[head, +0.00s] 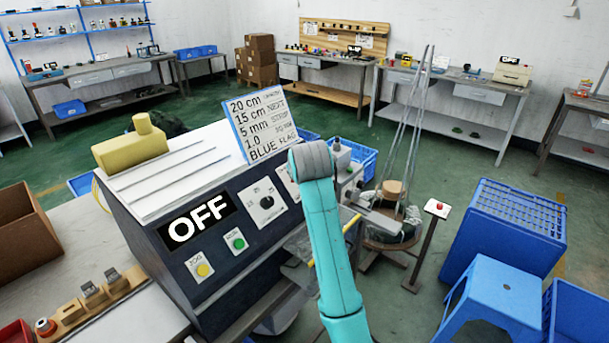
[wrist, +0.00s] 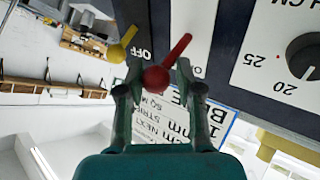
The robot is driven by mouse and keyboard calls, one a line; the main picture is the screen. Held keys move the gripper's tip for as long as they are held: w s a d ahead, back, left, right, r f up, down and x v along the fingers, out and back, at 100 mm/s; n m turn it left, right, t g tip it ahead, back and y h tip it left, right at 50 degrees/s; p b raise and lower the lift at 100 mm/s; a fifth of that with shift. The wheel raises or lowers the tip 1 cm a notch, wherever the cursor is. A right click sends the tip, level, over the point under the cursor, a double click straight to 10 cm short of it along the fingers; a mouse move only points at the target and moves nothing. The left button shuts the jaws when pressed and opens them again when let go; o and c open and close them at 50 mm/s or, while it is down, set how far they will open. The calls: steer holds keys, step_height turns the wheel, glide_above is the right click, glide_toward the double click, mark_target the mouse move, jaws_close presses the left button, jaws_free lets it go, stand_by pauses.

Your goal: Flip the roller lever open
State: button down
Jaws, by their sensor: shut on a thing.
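In the wrist view, a red lever (wrist: 178,49) with a round red ball end stands out from the machine's dark front panel. My gripper (wrist: 155,72) has its two fingers closed on either side of the ball end. A yellow lever (wrist: 118,52) with a similar ball end is just left of it, apart from my fingers. In the head view, the machine (head: 215,250) is a dark box with a white top and an OFF display (head: 198,223). My teal arm hides my gripper and the red lever there.
A white instruction board (head: 262,125) stands on the machine's top, near a yellow block (head: 130,145). A dial (wrist: 305,55) is right of the levers in the wrist view. A wire reel stand (head: 390,215), a red-button post (head: 436,208) and blue crates (head: 505,235) are to the right.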

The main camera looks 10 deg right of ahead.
steer(key=shift+w+r+n+g+h, duration=0.4)
steer(key=shift+w+r+g+h, duration=0.25)
steer(key=shift+g, duration=0.25)
steer(key=shift+w, duration=0.1)
steer(key=c, duration=0.9)
jaws_free()
steer(key=shift+f, duration=0.15)
steer(key=shift+a+f, duration=0.1)
steer(key=shift+a, duration=0.1)
steer(key=v, duration=1.2)
